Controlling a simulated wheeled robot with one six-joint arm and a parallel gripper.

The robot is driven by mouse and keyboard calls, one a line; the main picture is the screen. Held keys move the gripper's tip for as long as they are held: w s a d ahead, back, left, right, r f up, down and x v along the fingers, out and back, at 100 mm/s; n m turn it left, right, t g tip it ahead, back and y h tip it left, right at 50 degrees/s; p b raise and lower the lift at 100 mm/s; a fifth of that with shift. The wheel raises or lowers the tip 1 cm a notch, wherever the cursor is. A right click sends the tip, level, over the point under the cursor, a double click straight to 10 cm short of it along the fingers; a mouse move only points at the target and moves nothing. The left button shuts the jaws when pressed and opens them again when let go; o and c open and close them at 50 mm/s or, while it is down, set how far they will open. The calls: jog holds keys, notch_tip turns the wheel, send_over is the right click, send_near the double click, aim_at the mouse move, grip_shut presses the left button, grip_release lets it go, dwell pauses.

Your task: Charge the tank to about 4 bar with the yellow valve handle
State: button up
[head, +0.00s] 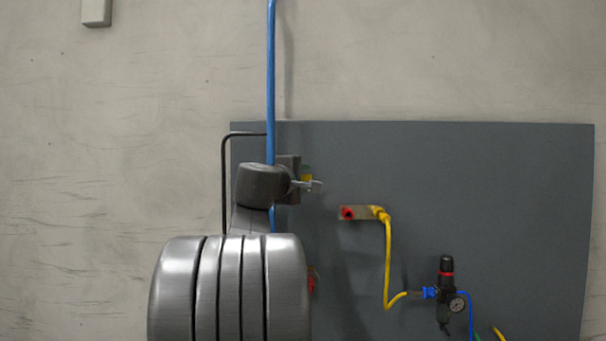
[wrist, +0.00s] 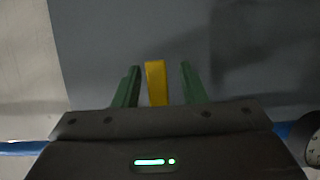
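The yellow valve handle (wrist: 156,83) shows in the wrist view as an upright yellow bar. My gripper (wrist: 160,67) is open, with one green finger on each side of the handle and a visible gap on both sides. Whether the handle lies fully between the fingers in depth I cannot tell. I cannot identify the tank.
A grey panel (head: 480,180) stands against the concrete wall. A blue pipe (head: 270,80) runs down behind my wrist. A yellow hose (head: 388,260) leads from a red-ended fitting (head: 348,213) to a black regulator (head: 446,270) with a small dial (head: 457,304). The panel's upper right is clear.

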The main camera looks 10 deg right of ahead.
jog(key=shift+w+d, duration=0.15)
jog(key=shift+w, duration=0.1)
jog(key=shift+a, duration=0.2)
jog(key=shift+d, duration=0.1)
jog(key=shift+c, duration=0.5)
grip_shut()
